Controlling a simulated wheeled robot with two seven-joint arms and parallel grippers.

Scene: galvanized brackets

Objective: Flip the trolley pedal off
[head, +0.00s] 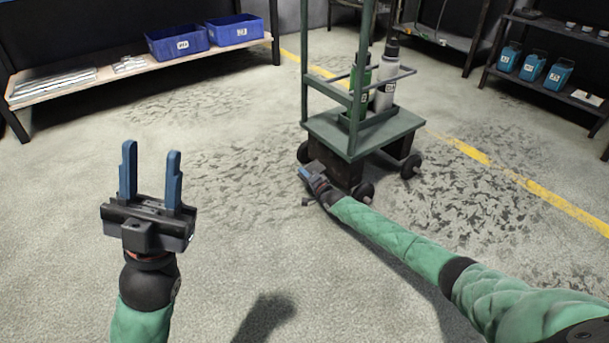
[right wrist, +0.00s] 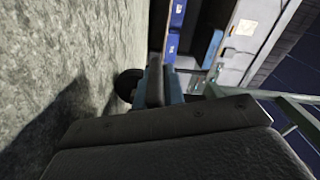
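The green trolley (head: 388,132) stands right of centre in the head view, on dark wheels, with a dark block under its deck. My right gripper (head: 309,172) is low at the trolley's near left side, close to the wheels. Its fingers are small in the head view and partly hidden in the right wrist view, so its opening is unclear. I cannot make out the pedal in either view, nor tell whether the gripper touches it. My left gripper (head: 150,176) is open and empty, fingers pointing up, well left of the trolley.
A green bottle (head: 361,88) and a grey bottle (head: 386,84) stand on the trolley. A low shelf (head: 110,92) with blue bins (head: 177,42) is at the back left. A rack (head: 548,92) is at the right. The floor left of the trolley is clear.

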